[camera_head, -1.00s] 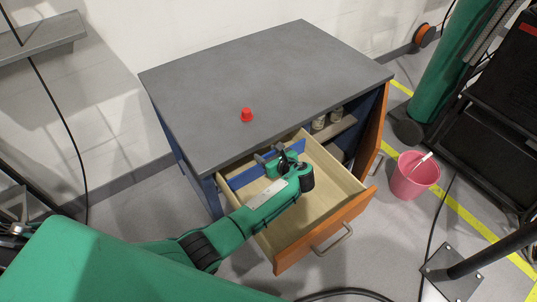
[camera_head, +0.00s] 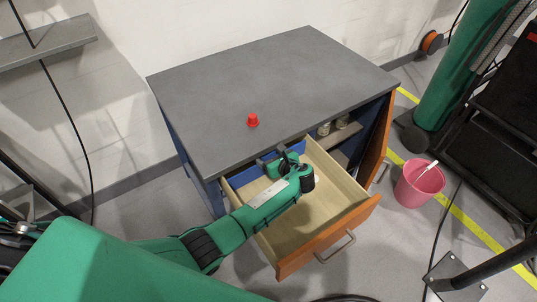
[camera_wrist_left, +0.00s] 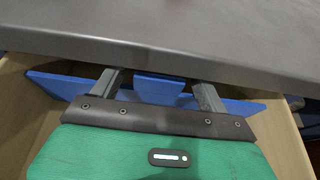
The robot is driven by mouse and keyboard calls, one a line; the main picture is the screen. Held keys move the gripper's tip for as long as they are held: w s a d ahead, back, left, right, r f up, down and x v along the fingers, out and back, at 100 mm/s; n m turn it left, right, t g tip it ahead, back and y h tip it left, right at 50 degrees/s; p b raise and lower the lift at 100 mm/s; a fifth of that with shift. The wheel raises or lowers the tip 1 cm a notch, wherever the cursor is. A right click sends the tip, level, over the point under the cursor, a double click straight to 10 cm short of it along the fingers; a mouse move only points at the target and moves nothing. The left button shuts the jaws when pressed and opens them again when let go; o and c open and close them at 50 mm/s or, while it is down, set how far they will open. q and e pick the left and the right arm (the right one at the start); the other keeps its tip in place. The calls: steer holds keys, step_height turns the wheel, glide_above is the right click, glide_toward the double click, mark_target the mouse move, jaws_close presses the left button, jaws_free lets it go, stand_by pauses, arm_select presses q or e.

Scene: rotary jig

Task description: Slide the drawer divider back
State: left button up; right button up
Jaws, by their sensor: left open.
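The drawer divider (camera_head: 245,177) is a blue board across the back part of the open wooden drawer (camera_head: 313,207), close under the countertop's front edge. In the left wrist view the divider (camera_wrist_left: 55,84) spans most of the picture, with a raised blue tab (camera_wrist_left: 158,91) at its middle. My left gripper (camera_head: 273,160) reaches into the drawer from the left. In the wrist view its two fingers (camera_wrist_left: 157,88) are apart, one on each side of the tab, with gaps. Whether the fingers touch the board is not clear. My right gripper is not in view.
The cabinet's grey top (camera_head: 265,85) overhangs the drawer's back, close to my gripper. A red knob-like object (camera_head: 253,120) stands on it. The orange cabinet door (camera_head: 375,142) is open at the right. A pink bucket (camera_head: 419,186) stands on the floor.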

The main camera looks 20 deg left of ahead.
arm_select(q)
steer(key=v, duration=1.3)
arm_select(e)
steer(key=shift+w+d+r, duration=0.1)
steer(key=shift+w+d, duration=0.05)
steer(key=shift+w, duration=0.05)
arm_select(q)
steer(key=shift+a, duration=0.1)
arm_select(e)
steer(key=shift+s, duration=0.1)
